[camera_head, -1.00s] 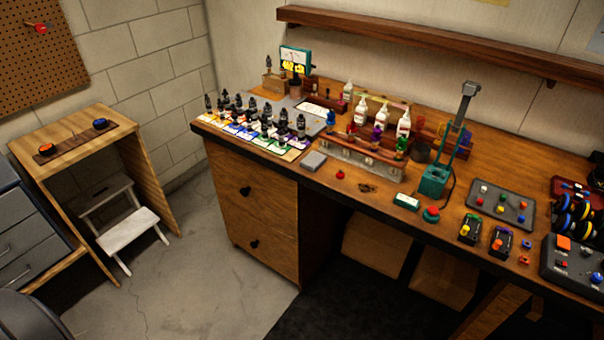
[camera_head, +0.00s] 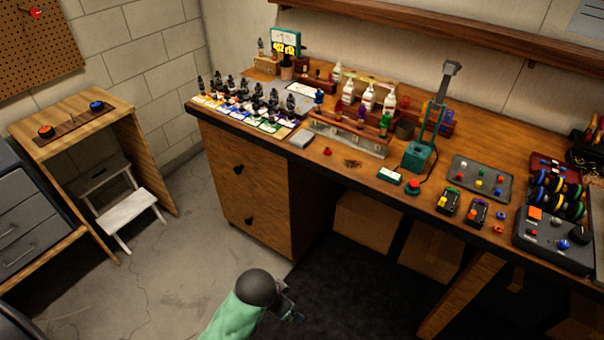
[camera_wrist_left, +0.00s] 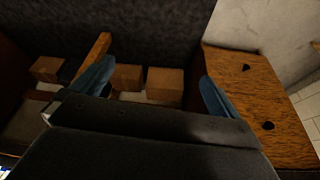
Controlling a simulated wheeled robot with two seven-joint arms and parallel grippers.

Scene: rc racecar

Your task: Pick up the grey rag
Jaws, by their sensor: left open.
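A small light grey square (camera_head: 302,138), which looks like the folded grey rag, lies flat on the workbench (camera_head: 335,152) near its front edge in the head view. It sits right of the rows of small dark bottles and in front of a long clear rack. My left gripper (camera_head: 291,308) is low at the bottom of the head view, well below and in front of the benchtop, apart from the rag. In the left wrist view its two blue fingers (camera_wrist_left: 155,75) are spread apart with nothing between them. The rag does not show there. My right gripper is not in view.
Dark bottles on coloured cards (camera_head: 255,108) stand left of the rag. The drawer cabinet (camera_head: 245,190) and the bench's front edge lie between my gripper and the benchtop.

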